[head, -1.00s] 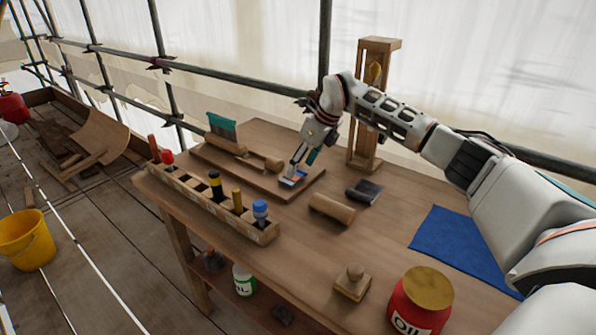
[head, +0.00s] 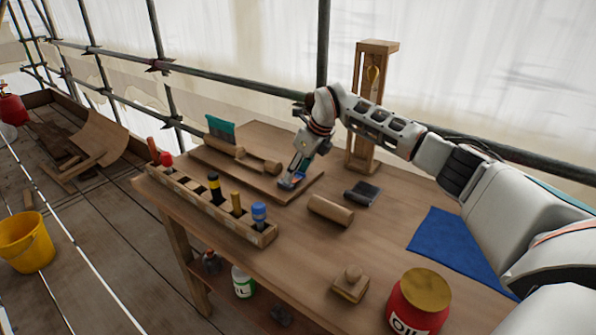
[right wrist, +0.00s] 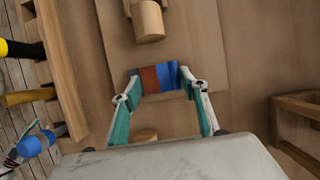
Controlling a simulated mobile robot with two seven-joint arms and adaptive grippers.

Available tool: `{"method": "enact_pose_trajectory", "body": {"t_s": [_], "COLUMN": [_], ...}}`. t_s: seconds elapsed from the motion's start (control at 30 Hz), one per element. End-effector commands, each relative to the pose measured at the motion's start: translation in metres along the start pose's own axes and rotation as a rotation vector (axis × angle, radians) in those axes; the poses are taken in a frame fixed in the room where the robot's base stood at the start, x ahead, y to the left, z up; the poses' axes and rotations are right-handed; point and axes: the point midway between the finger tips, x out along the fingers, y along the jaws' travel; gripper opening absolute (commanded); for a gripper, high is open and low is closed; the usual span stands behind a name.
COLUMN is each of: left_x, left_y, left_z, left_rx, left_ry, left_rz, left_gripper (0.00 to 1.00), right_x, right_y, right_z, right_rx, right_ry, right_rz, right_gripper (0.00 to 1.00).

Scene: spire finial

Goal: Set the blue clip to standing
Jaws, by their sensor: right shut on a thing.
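My right gripper (head: 291,181) is low over the wooden board at the back middle of the bench. It is shut on a small block-like piece, blue on one side and red-brown on the other, which I take for the blue clip (right wrist: 168,76). In the right wrist view the piece spans between the two fingertips of the gripper (right wrist: 158,84). Whether it touches the board (head: 240,174) is unclear. In the head view the fingers hide much of it. My left gripper is not in view.
A tool rack (head: 205,207) with several upright handles stands in front of the board. A wooden roll (head: 331,210), a dark block (head: 362,193) and a tall wooden frame (head: 362,130) are to the right. A blue cloth (head: 455,245) lies farther right, with an oil tin (head: 418,303) in front.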

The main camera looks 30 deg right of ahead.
Motion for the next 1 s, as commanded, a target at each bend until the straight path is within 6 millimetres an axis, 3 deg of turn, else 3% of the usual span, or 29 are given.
{"method": "enact_pose_trajectory", "body": {"t_s": [0.2,0.6,1.0], "left_x": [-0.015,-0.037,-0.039], "left_y": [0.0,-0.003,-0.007], "left_z": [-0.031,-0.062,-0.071], "left_rx": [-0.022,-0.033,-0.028], "left_ry": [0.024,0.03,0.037], "left_rz": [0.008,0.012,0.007], "left_gripper": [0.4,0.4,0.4], "right_x": [-0.013,-0.014,-0.013], "right_y": [0.005,0.014,0.018], "right_z": [0.005,0.006,0.005], "right_rx": [-0.055,-0.165,-0.217], "right_ry": [-0.003,-0.001,0.0], "right_rz": [-0.116,-0.382,-0.524], "right_gripper": [0.22,0.22,0.22]}}
